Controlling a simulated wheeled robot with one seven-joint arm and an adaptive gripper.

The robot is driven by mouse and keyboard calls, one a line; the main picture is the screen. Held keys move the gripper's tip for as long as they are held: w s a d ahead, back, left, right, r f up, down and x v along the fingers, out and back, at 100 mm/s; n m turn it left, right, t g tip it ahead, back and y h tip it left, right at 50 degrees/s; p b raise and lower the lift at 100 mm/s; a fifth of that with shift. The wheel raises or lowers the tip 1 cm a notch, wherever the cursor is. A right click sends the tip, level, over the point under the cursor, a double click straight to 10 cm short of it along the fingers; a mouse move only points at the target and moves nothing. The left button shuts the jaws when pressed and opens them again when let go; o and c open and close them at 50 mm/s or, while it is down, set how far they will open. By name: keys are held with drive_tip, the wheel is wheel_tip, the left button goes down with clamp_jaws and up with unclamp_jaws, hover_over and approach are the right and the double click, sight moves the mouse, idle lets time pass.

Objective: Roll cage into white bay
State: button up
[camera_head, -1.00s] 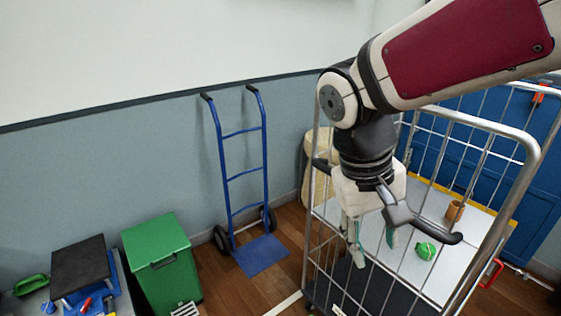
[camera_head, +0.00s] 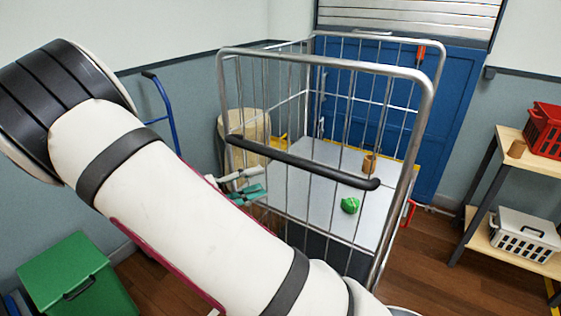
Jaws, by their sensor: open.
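The roll cage (camera_head: 340,64) stands upright in the middle, a silver wire frame with a black handle bar (camera_head: 305,163) across its near side. Through its bars I see a pale grey-white surface (camera_head: 325,190) with yellow edging. I cannot tell whether that is the cage's deck or the white bay. A green round item (camera_head: 350,205) and a brown cup (camera_head: 370,163) show on it. My gripper (camera_head: 246,183), with white and teal fingers, is open at the cage's left side, below the handle's left end. My arm hides its base and the cage's lower left.
A shelf unit (camera_head: 480,213) with red (camera_head: 545,130) and white (camera_head: 525,235) baskets is at the right. A green bin (camera_head: 78,280) and blue hand truck (camera_head: 163,110) are at the left. Wooden floor is clear between cage and shelf.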

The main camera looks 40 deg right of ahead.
sight(282, 161)
drive_tip(key=d, duration=0.4)
drive_tip(key=w+d+t+h, duration=0.1)
drive_tip(key=d, duration=0.3)
drive_tip(key=w+d+r+h, duration=0.1)
drive_tip(key=d, duration=0.3)
drive_tip(key=shift+w+n+t, duration=0.25)
drive_tip(key=shift+n+t, duration=0.15)
drive_tip(key=shift+c, duration=0.2)
clamp_jaws()
